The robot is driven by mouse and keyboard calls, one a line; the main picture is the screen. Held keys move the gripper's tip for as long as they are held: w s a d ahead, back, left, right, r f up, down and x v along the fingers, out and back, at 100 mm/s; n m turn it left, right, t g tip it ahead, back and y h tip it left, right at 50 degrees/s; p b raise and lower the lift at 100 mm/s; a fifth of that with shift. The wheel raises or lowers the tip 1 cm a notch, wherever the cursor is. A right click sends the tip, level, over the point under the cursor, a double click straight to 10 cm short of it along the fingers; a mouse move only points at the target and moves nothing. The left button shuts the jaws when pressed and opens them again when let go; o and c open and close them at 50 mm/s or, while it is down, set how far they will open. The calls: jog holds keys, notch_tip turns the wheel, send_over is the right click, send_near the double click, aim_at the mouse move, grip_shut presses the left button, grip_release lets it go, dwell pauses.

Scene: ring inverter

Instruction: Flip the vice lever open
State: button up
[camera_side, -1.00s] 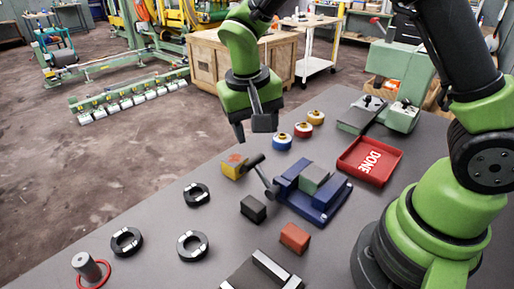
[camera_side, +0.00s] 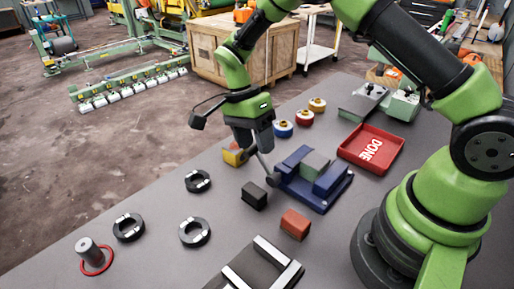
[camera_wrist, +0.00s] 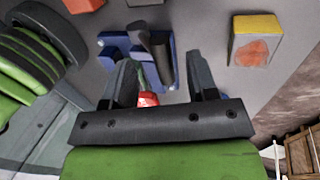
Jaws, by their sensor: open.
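The blue vice (camera_side: 325,192) stands on the grey table with a grey-green block (camera_side: 314,165) between its jaws. Its lever (camera_side: 265,168) is a grey rod, tilted up to the left; its dark handle is mostly hidden behind my gripper (camera_side: 257,147) in the side view. In the wrist view, the lever's dark handle (camera_wrist: 160,58) shows between the two fingers of my gripper (camera_wrist: 162,62), in front of the blue vice (camera_wrist: 112,48). The fingers are apart with nothing clamped. I cannot tell whether they touch the handle.
A yellow block (camera_side: 233,157) stands just left of the lever, a black block (camera_side: 254,195) and a red-brown block (camera_side: 295,222) in front of the vice. A red DONE tray (camera_side: 383,135) is behind right. Several dark rings (camera_side: 195,232) lie on the left.

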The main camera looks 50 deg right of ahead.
aim_at(264, 164)
jog(key=shift+x, duration=1.1)
jog(key=shift+c, duration=0.2)
